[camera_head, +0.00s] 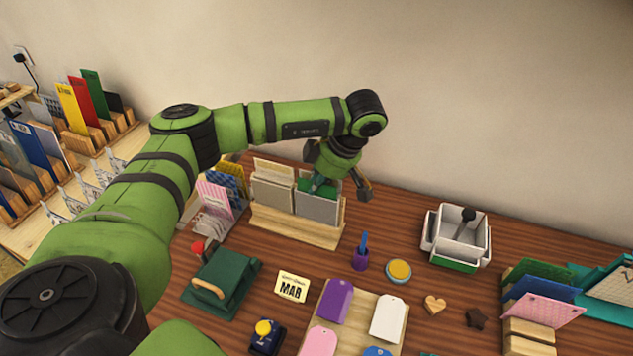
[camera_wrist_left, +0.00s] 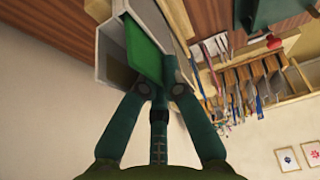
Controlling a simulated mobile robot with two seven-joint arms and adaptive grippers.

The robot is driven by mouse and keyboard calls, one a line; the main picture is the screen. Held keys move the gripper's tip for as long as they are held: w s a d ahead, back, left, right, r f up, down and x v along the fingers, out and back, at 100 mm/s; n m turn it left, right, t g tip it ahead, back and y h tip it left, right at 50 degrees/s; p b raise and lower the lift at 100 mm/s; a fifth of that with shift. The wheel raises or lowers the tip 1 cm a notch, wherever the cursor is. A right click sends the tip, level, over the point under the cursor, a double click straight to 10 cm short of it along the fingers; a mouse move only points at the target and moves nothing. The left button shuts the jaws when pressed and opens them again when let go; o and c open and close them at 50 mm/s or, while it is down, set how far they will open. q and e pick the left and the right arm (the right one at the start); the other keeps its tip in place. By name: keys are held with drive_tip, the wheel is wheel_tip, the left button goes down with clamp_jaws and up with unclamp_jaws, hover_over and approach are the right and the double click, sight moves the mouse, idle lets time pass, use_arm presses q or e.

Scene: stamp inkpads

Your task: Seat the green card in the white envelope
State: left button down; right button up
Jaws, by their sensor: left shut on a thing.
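The green card (camera_head: 305,186) shows above the pale front panel of an envelope (camera_head: 317,208), which looks light grey-white and stands upright in a wooden holder (camera_head: 295,228). My left gripper (camera_head: 324,180) points down over it and is shut on the card. In the left wrist view, the gripper (camera_wrist_left: 158,88) is at the card's near edge, and the green card (camera_wrist_left: 143,50) lies between the white envelope's walls (camera_wrist_left: 109,52). The card's far end is hidden, so its depth inside cannot be told. My right gripper is not in view.
A beige envelope (camera_head: 272,193) stands just left in the same holder. A rack of patterned cards (camera_head: 216,195) is further left. A white box (camera_head: 455,238) is at right.

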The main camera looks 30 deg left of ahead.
use_arm(q)
drive_tip(key=c, duration=1.3)
unclamp_jaws()
drive_tip(key=shift+s+f, duration=0.1)
drive_tip(key=shift+s, duration=0.05)
drive_tip(key=shift+d, duration=0.1)
drive_tip(key=shift+d+r, duration=0.2)
drive_tip(key=shift+r, duration=0.25)
drive_tip(key=v, duration=1.1)
drive_tip(key=shift+r, duration=0.15)
